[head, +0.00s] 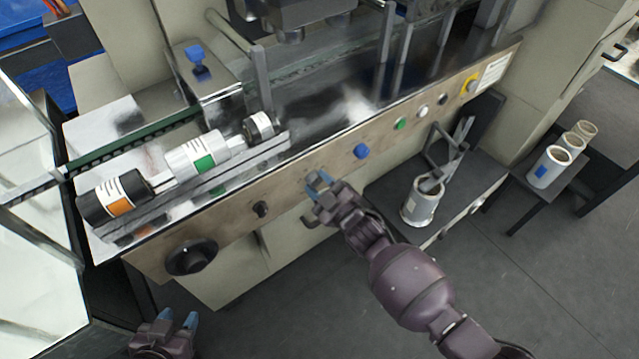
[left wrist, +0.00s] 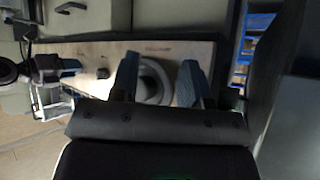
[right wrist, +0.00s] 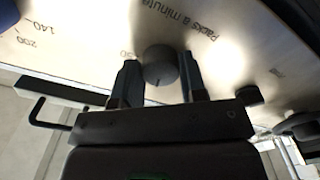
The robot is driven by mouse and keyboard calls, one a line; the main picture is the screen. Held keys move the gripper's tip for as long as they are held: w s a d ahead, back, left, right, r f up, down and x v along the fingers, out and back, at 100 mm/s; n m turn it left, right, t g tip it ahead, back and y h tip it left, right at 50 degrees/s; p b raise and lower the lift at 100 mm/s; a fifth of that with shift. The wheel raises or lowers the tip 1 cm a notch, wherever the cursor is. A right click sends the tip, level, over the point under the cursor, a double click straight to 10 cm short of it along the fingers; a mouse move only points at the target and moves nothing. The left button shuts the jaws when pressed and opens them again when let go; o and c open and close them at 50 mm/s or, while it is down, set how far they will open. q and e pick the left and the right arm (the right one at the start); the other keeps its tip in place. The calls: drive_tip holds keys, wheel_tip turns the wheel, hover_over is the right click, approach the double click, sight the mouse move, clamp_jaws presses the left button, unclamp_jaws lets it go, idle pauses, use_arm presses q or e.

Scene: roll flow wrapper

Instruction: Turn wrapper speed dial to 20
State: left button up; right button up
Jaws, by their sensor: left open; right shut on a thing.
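The dial (right wrist: 160,66) is a grey round knob on the steel front panel, beside printed words "Packs a minute" and scale numbers such as 140. My right gripper (head: 319,184) is at the panel, shut on this dial, with one finger on each side in the right wrist view. In the head view the gripper hides the dial. I cannot clearly read which number the dial's mark points at. My left gripper (head: 178,320) is open and empty, low and in front of the machine, away from the panel.
A large black handwheel (head: 190,257) and a small black knob (head: 261,209) are on the panel to the left. A blue button (head: 362,151) and green button (head: 400,124) are to the right. Rolls (head: 197,152) lie on top.

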drive_tip(key=n, duration=0.3)
drive_tip(key=shift+n, duration=0.4)
drive_tip(key=n, duration=0.8)
drive_tip(key=shift+d+b, duration=0.1)
drive_tip(key=shift+b, duration=0.25)
use_arm(q)
drive_tip(key=shift+w+f, duration=0.2)
drive_tip(key=shift+f, duration=0.05)
use_arm(e)
drive_tip(key=shift+n, duration=0.4)
use_arm(q)
drive_tip(key=shift+s+a, duration=0.1)
drive_tip(key=shift+s, duration=0.05)
use_arm(e)
drive_tip(key=o, duration=0.9)
